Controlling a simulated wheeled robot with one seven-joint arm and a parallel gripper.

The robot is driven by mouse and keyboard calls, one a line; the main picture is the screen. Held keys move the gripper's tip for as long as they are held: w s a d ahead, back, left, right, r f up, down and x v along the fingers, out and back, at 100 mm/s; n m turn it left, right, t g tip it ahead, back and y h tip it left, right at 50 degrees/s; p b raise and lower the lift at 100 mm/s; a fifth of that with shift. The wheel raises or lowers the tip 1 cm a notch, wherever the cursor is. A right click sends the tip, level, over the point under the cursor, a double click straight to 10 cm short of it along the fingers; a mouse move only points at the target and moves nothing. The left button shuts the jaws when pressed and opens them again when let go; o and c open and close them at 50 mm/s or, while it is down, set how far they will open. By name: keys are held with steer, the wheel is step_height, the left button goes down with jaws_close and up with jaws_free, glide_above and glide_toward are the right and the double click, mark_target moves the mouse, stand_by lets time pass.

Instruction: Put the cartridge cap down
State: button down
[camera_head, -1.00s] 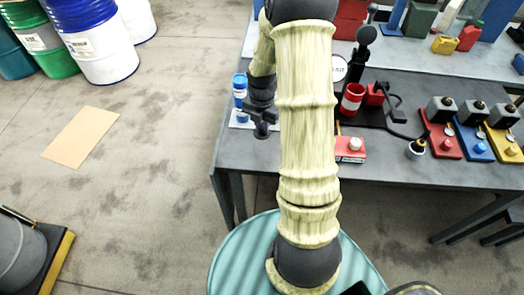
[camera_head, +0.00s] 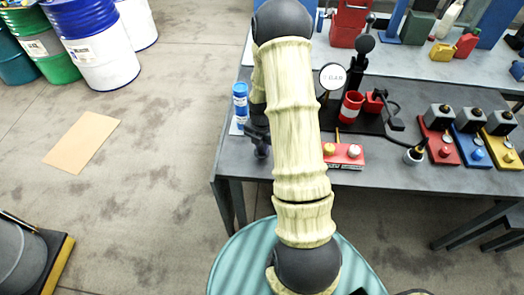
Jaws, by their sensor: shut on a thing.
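A blue cartridge (camera_head: 240,103) with a white label stands upright near the left edge of the table, on a pale mat or plate (camera_head: 235,129). My gripper (camera_head: 259,143) is small and dark, just right of and in front of the cartridge, near the table's left front edge. It is shut on a small dark piece at its tip, which I take for the cartridge cap (camera_head: 262,152). The cap's outline is hard to tell from the jaws. My pale arm hides the table behind and to the right of the gripper.
On the grey table (camera_head: 235,165), a red block (camera_head: 343,157) with round knobs stands right of my arm. Behind it are a red-and-white can (camera_head: 351,106) and a dial gauge (camera_head: 333,77). Red, blue and yellow stations (camera_head: 472,146) stand farther right. Drums (camera_head: 95,45) stand at far left.

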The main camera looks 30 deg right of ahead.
steer(key=shift+f+p, duration=0.3)
steer(key=shift+f, duration=1.3)
steer(key=shift+f, duration=0.25)
steer(key=c, duration=1.4)
jaws_free()
steer(key=shift+r, duration=0.1)
step_height(320, 180, up, 12)
steer(key=shift+r+b, duration=0.15)
steer(key=shift+b, duration=1.05)
